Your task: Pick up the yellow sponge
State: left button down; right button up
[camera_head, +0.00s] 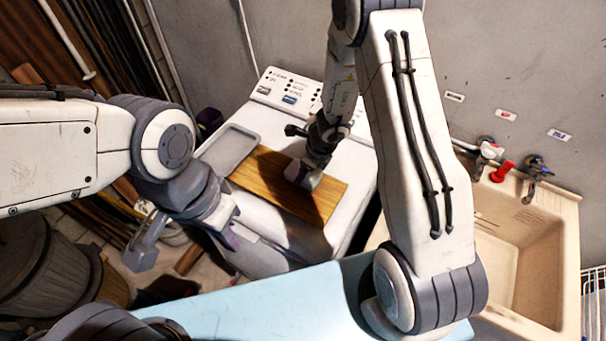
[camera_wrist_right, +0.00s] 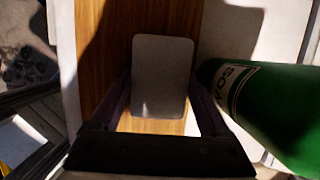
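No clearly yellow sponge shows. A plain grey, rounded block (camera_wrist_right: 162,75) appears between the fingers of my right gripper (camera_wrist_right: 162,92), over a wooden board (camera_wrist_right: 100,30); I cannot tell whether it is the sponge. The right gripper's fingers are spread to either side of it, with no clear contact visible. In the head view the right gripper (camera_head: 302,174) is low over the board (camera_head: 327,190) on the white washing machine (camera_head: 352,160), partly in shadow. My left gripper (camera_head: 187,240) is open and empty, left of the machine's front.
A green bottle (camera_wrist_right: 275,112) stands close to the right finger in the wrist view. A grey tray (camera_head: 228,150) lies left of the board. A beige sink (camera_head: 545,240) is at the right, a light blue surface (camera_head: 270,310) in front, and dark round bins (camera_head: 40,260) at left.

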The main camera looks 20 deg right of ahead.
aim_at(312, 174)
jog(key=c, duration=0.5)
jog(key=shift+r+p, duration=0.45)
notch_tip(312, 174, up, 5)
jog(key=p, duration=0.2)
jog(key=shift+f+p, duration=0.2)
jog(key=shift+p, duration=0.1)
jog(key=shift+s+d+b, duration=0.55)
jog(key=shift+d, duration=0.25)
jog(key=s+d+r, duration=0.4)
jog(key=d, duration=0.1)
jog(key=s+d+r, duration=0.1)
jog(key=s+d, duration=0.1)
jog(key=shift+d+r+p, duration=0.4)
jog(key=shift+w, duration=0.1)
